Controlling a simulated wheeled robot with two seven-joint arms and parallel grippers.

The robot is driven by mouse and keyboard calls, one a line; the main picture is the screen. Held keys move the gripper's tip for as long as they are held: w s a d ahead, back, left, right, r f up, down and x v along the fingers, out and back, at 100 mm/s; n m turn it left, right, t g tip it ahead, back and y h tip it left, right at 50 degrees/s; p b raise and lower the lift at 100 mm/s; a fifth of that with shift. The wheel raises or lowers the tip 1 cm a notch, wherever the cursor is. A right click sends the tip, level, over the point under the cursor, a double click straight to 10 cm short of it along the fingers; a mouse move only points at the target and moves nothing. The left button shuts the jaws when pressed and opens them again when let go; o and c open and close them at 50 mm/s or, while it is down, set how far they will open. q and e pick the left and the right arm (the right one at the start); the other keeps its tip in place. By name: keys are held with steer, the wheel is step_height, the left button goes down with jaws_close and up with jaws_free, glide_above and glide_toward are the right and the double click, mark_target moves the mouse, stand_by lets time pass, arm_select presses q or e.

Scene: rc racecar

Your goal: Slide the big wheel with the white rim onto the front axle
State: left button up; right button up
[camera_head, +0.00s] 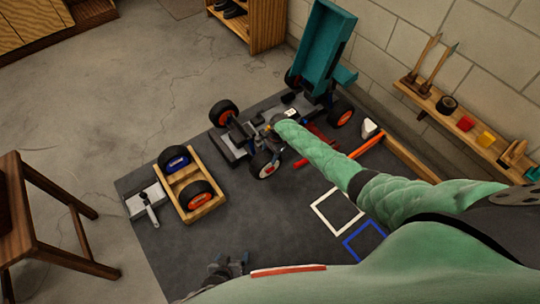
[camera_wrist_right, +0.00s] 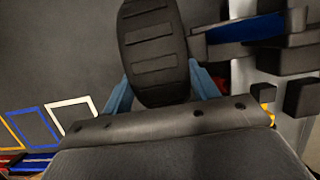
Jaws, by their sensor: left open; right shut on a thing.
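The big wheel (camera_head: 264,165) is at the near side of the car (camera_head: 232,146), its rim facing partly toward me in the head view. In the right wrist view its black tyre (camera_wrist_right: 153,45) stands between the two blue fingers of my right gripper (camera_wrist_right: 162,88), which is shut on it. A blue and grey car part (camera_wrist_right: 245,30) is close to the right of the tyre. I cannot tell whether the wheel is on the front axle; the axle end is hidden. My left gripper (camera_head: 228,268) is open and empty over the mat, low in the head view.
A wooden tray (camera_head: 182,178) holds a blue-rimmed wheel and an orange-rimmed wheel. A teal body shell (camera_head: 325,45) stands upright behind the car. White (camera_head: 318,204) and blue (camera_head: 349,240) squares mark the mat. A wooden stool (camera_head: 40,210) stands left; the mat's near middle is clear.

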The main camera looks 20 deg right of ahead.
steer(key=shift+w+a, duration=0.2)
steer(key=shift+w, duration=0.35)
steer(key=o, duration=1.3)
steer(key=shift+o, duration=0.2)
steer(key=shift+r, duration=0.1)
steer(key=p+v, duration=0.1)
steer(key=v, duration=0.6)
steer(key=shift+r, duration=0.1)
steer(key=shift+d+r, duration=0.1)
steer(key=shift+r, duration=0.1)
